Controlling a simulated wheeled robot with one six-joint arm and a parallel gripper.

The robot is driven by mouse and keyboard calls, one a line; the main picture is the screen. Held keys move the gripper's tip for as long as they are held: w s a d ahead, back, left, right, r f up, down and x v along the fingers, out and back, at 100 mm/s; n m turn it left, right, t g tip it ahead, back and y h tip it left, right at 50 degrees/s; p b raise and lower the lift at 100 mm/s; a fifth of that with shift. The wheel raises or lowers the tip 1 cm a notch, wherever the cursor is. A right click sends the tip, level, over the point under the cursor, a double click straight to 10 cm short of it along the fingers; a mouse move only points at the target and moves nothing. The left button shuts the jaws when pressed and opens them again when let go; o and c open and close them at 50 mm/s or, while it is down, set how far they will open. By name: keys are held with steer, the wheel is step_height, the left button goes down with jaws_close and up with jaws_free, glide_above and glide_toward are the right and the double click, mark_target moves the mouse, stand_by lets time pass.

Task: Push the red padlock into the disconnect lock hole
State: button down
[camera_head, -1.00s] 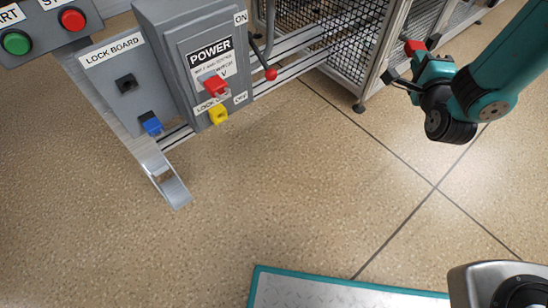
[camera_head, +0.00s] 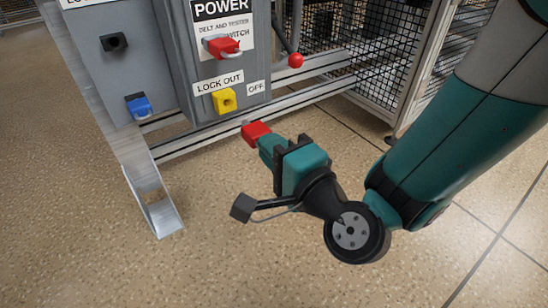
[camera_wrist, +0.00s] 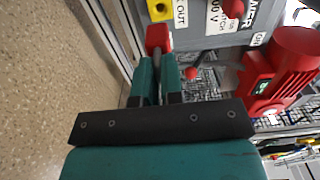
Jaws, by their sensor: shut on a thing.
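My gripper (camera_head: 270,146) is shut on the red padlock (camera_head: 256,132), which sticks out past the fingertips. In the wrist view the red padlock (camera_wrist: 158,38) shows beyond the two teal fingers (camera_wrist: 157,68). The yellow lock hole piece (camera_head: 224,101) sits beside the LOCK OUT label on the grey power box (camera_head: 178,75). In the head view the padlock is below and right of it, apart from it. In the wrist view the yellow piece (camera_wrist: 159,10) lies just beyond the padlock; a small gap shows.
A red piece (camera_head: 222,47) is on the box front. A lever with a red knob (camera_head: 296,60) stands at its right. The lock board (camera_head: 95,50) holds a black socket (camera_head: 113,42) and a blue piece (camera_head: 138,106). A mesh guard (camera_head: 400,50) stands right.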

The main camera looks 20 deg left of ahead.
mark_target(256, 126)
steer(key=shift+d, duration=0.2)
steer(key=shift+w+a+r+p, duration=0.3)
steer(key=shift+w+a+p, duration=0.15)
steer(key=shift+p, duration=0.35)
steer(key=p+x, duration=0.2)
steer(key=p, duration=0.1)
steer(key=shift+w+a, duration=0.15)
steer(key=shift+a, duration=0.15)
steer(key=p+x, duration=0.1)
steer(key=p, duration=0.2)
steer(key=shift+w+a+f, duration=0.1)
steer(key=shift+w+a, duration=0.1)
steer(key=shift+w, duration=0.05)
steer(key=shift+w+a+f, duration=0.1)
steer(key=shift+a, duration=0.05)
steer(key=shift+p+x, duration=1.1)
steer(key=shift+p, duration=1.75)
steer(key=shift+w+a+p, duration=0.45)
steer(key=shift+p, duration=2.3)
